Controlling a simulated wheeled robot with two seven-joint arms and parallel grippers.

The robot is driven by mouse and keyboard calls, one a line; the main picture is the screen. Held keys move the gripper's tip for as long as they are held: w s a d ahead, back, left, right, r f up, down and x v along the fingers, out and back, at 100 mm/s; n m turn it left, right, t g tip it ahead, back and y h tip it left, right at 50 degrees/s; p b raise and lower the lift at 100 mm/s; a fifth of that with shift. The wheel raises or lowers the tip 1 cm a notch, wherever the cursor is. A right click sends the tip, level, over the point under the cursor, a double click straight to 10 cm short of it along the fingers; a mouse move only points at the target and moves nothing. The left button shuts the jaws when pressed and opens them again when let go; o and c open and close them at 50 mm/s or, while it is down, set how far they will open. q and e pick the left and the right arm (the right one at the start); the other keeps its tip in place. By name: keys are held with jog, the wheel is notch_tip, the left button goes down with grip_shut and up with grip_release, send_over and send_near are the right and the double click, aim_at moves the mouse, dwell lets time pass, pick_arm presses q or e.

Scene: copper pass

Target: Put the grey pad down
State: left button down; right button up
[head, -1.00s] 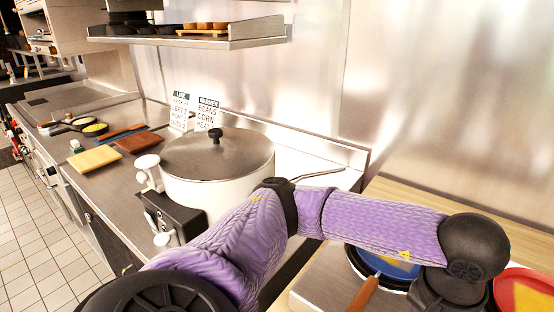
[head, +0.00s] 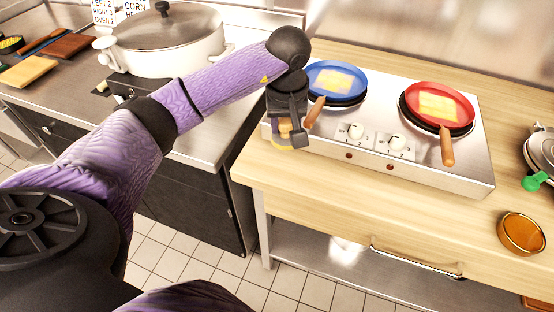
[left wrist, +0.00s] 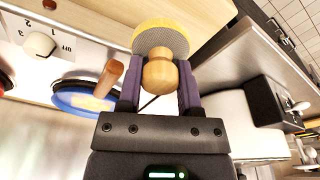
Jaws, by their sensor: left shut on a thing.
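My left gripper (head: 287,128) is shut on the wooden knob (left wrist: 158,74) of a round pad. The pad (left wrist: 160,36) has a greyish textured face and a yellow rim. In the head view the pad (head: 291,143) shows just under the gripper, by the front left corner of the steel hob. It looks held above the wooden counter (head: 340,196); its height is hard to tell. My right gripper is not in view.
The hob (head: 462,180) carries a blue pan (head: 359,92) and a red pan (head: 465,104), each with yellow food. The blue pan's wooden handle points close to my gripper. An amber dish (head: 521,232) stands at right. Counter in front of the hob is clear.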

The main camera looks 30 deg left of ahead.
pick_arm(q)
jog(key=f, duration=0.3)
jog(key=f+b, duration=0.1)
jog(key=f, duration=0.6)
jog(key=shift+a+f+b, duration=0.25)
jog(key=shift+a+b, duration=0.1)
jog(key=shift+w, duration=0.1)
jog(key=shift+c, duration=1.4)
grip_release()
jog(key=r, duration=0.3)
jog(key=r+p, duration=0.1)
jog(key=r, duration=0.3)
jog(key=s+r+p, duration=0.1)
jog(key=r, duration=0.3)
jog(key=shift+d+r, duration=0.1)
jog(key=shift+d, duration=0.3)
jog(key=shift+s+r, duration=0.15)
jog(key=shift+r, duration=0.35)
